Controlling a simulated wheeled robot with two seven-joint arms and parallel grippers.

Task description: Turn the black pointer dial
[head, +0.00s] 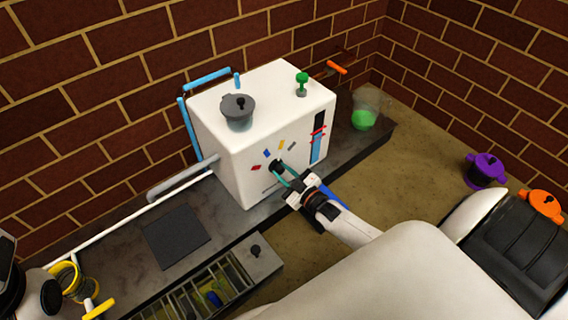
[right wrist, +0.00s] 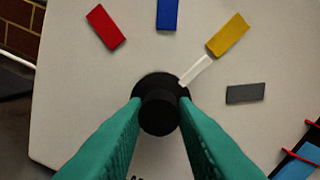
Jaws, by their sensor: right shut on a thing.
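The black pointer dial (head: 275,165) is on the front face of the white machine (head: 235,160). In the right wrist view the dial (right wrist: 159,112) is a round black knob on a wider black base. Its white pointer (right wrist: 196,70) points up and right, toward the yellow mark (right wrist: 227,35). Red (right wrist: 104,27), blue (right wrist: 167,13) and grey (right wrist: 245,93) marks sit around it. My right gripper (head: 281,172) is shut on the knob, with a teal finger on either side of it in the right wrist view (right wrist: 160,122). My left gripper does not show clearly.
A grey lidded pot (head: 238,112) and a green knob (head: 302,84) are on the machine's top. A flask of green liquid (head: 364,118) stands to its right. A slotted tray (head: 205,292) lies in front. Purple (head: 486,170) and orange (head: 543,205) pots are at the right.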

